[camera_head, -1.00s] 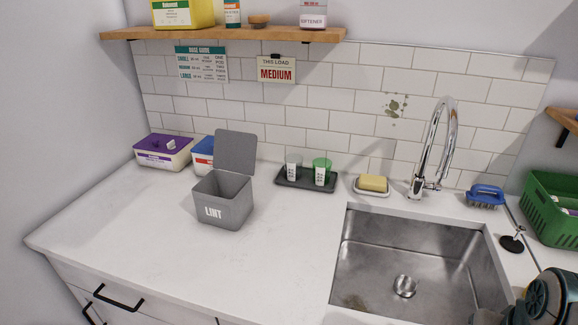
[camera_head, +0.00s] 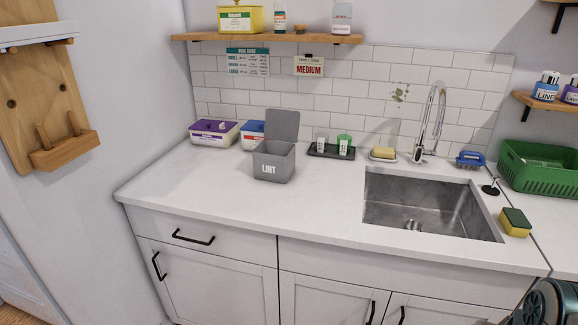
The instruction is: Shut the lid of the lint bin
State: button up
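The lint bin (camera_head: 273,163) is a small grey box with "LINT" on its front. It stands upright on the white counter, left of the sink. Its grey lid (camera_head: 282,125) is open and stands up at the back of the bin. Part of my arm shows at the bottom right corner of the head view. My gripper's fingers are not in view, and nothing of mine is near the bin.
A purple-lidded tub (camera_head: 214,133) and a blue-lidded tub (camera_head: 250,135) stand left of and behind the bin. A dark tray (camera_head: 331,152) with two cups is to its right, then the sink (camera_head: 430,203). The counter (camera_head: 200,180) in front is clear. A wooden shelf (camera_head: 265,38) hangs above.

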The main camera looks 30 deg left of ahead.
aim_at(281, 125)
jog(key=u, duration=0.9)
jog(key=i, duration=0.85)
jog(key=z, duration=0.35)
jog(key=k, duration=0.65)
jog(key=u, duration=0.95)
jog(key=i, duration=1)
